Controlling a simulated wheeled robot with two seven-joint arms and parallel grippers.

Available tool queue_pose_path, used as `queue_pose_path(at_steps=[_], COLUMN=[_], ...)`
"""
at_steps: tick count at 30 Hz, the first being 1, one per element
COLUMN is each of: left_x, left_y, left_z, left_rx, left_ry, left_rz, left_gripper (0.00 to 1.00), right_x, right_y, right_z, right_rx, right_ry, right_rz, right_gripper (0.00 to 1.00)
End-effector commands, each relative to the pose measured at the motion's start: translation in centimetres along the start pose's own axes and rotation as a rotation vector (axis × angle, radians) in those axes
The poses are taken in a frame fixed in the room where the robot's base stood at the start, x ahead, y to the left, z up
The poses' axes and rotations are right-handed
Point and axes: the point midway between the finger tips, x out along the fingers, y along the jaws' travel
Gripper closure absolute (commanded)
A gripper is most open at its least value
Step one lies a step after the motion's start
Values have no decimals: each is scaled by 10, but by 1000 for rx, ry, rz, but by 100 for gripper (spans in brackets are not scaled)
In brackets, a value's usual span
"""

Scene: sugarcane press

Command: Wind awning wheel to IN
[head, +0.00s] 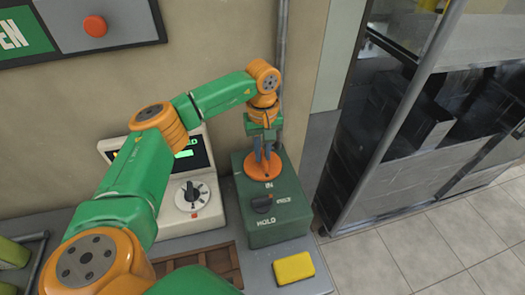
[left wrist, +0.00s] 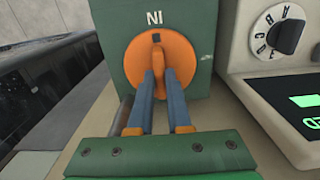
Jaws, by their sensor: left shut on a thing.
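The orange awning wheel (head: 263,175) is a round disc on the top of a green box (head: 278,225). The word IN is printed on the box beside the wheel's near edge. My left gripper (head: 265,156) points down at the wheel and is shut on its raised middle grip. In the left wrist view the wheel (left wrist: 137,62) fills the upper middle. There the two blue-grey fingers (left wrist: 160,75) are close around the grip. A small dark mark on the wheel lies just under the IN lettering, close to it. My right gripper is not in view.
A white machine (head: 208,221) with a dial and green screen stands to the left. A yellow block (head: 294,268) lies in front. A glass cabinet (head: 420,130) is at the right.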

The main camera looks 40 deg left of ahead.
Motion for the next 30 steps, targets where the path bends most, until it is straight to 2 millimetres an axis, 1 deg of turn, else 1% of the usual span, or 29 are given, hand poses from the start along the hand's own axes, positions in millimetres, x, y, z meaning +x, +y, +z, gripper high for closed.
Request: queue_pose_path(at_steps=[3,4,5,6,7,14,17,20,21,24,27,30], left_x=[3,3,3,2,2,1,-4,-23,-33,-53,-66,-70], left_y=[-1,-1,-1,-1,0,0,0,1,1,1,0,0], left_z=[2,2,2,2,2,1,0,0,0,1,1,2], left_rx=[4,4,4,3,3,1,0,0,0,1,0,2], left_ry=[-8,-8,-8,-7,-6,-3,-2,1,1,-1,-2,-3], left_rz=[-6,-6,-6,-5,-5,-3,0,2,2,1,-2,-4], left_gripper=[100,78,70,60,54,54,54,54,54,54,54,54], right_x=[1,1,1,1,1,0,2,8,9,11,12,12], right_y=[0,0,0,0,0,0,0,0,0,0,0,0], right_z=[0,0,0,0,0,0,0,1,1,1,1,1], right_rx=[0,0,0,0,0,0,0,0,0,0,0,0], right_ry=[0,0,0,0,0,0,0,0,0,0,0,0], right_rz=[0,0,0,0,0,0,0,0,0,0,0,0], right_gripper=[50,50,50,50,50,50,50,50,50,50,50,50])
